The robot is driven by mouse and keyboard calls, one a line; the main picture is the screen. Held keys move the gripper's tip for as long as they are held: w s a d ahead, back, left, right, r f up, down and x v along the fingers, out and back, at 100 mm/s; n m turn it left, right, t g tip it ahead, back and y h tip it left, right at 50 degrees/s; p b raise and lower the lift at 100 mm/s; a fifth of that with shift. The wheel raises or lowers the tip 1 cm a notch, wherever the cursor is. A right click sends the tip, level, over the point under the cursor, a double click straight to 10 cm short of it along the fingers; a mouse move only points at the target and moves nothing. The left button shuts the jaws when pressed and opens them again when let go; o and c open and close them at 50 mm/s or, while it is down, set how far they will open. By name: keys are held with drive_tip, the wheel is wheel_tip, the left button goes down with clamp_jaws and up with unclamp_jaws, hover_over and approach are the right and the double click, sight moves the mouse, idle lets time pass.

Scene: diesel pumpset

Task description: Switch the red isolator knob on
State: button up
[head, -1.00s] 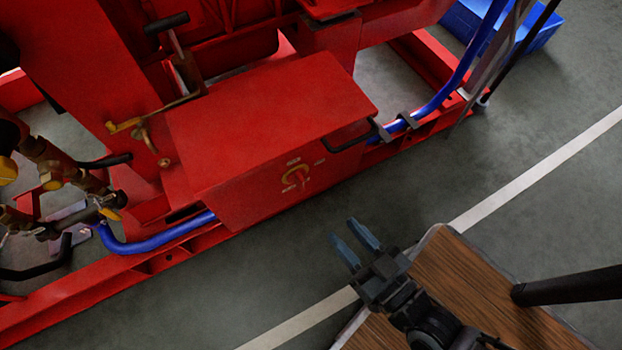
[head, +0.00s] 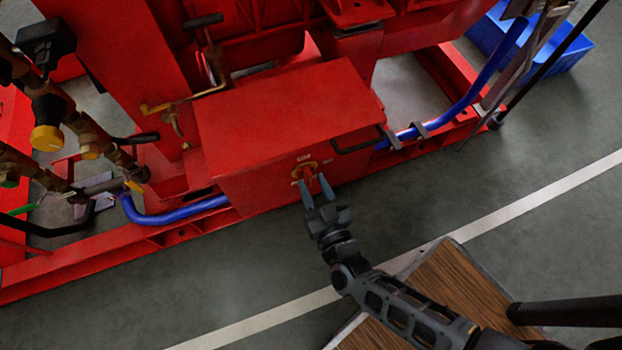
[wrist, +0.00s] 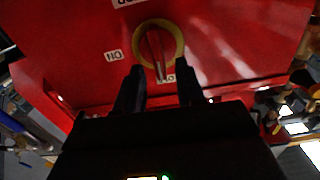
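The red isolator knob (wrist: 157,48) sits on a yellow ring on the front face of a red box (head: 275,110). In the head view the knob (head: 305,172) shows small just beyond my fingertips. In the wrist view its handle points down and slightly right, and small white labels (wrist: 114,55) surround it; some text is cut off or partly hidden. My gripper (head: 317,184) is open in front of the knob, with its two fingers apart.
A black handle (head: 357,144) sticks out right of the knob. A blue hose (head: 175,213) runs left of the box, with brass valves (head: 88,140) further left. A blue crate (head: 560,50) stands at the upper right.

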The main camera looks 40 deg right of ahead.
drive_tip(key=shift+x, duration=1.05)
clamp_jaws()
